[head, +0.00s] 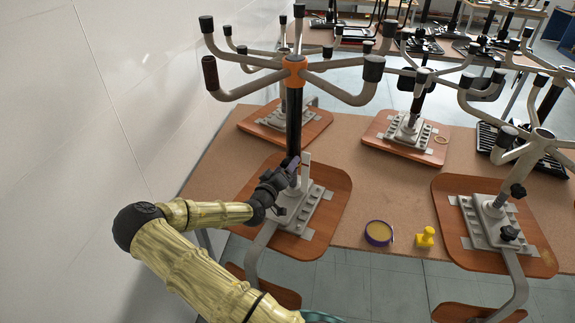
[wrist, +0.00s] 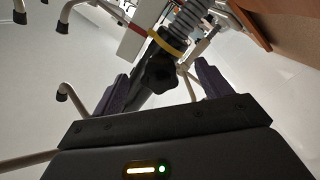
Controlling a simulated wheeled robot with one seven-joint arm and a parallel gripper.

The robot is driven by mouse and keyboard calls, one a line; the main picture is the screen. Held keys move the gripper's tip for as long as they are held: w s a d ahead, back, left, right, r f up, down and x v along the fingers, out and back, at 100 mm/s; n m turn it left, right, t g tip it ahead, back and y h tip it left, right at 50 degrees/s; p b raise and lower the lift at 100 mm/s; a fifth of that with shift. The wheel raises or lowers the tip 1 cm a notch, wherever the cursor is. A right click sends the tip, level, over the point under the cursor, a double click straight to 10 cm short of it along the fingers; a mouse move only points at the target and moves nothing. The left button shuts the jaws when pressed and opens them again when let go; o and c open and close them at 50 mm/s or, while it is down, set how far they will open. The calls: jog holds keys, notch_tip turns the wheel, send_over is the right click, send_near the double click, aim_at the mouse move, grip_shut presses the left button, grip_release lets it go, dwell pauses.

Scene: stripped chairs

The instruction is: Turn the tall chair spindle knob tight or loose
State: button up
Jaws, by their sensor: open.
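The tall chair stands upside down with an orange hub (head: 294,68) and a black upright spindle (head: 294,125) above its grey plate (head: 297,208). My gripper (head: 290,166) is at the lower part of this spindle, on its near left side. In the wrist view, a black lobed knob (wrist: 158,76) shows between the two open dark fingers (wrist: 160,86), with gaps on both sides. A yellow band (wrist: 168,44) and a ribbed shaft (wrist: 188,18) are just behind it. The knob is hidden in the head view, and I cannot tell how deep it is between the fingers.
A white wall (head: 80,130) is close on the left. Another upturned chair base (head: 490,215) stands on the right, with more behind. A tape roll (head: 379,233) and a yellow piece (head: 426,237) lie on the brown table (head: 390,190). Chair arms spread above my gripper.

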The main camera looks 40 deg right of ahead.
aim_at(286, 167)
jog(key=shift+v, duration=2.2)
jog(key=s+a+f+m+g+y, duration=0.1)
jog(key=s+a+f+g+y, duration=0.15)
jog(key=a+y, duration=0.35)
jog(key=s+a+f+m+g+y, duration=0.1)
jog(key=s+a+f+g+y, duration=0.15)
jog(key=a+f+y, duration=0.35)
jog(key=s+a+r+n+y, duration=0.4)
jog(key=s+a+r, duration=0.8)
jog(key=a+r, duration=0.4)
jog(key=shift+s+a+n, duration=0.15)
jog(key=shift+s+n, duration=0.2)
jog(key=shift+n, duration=0.45)
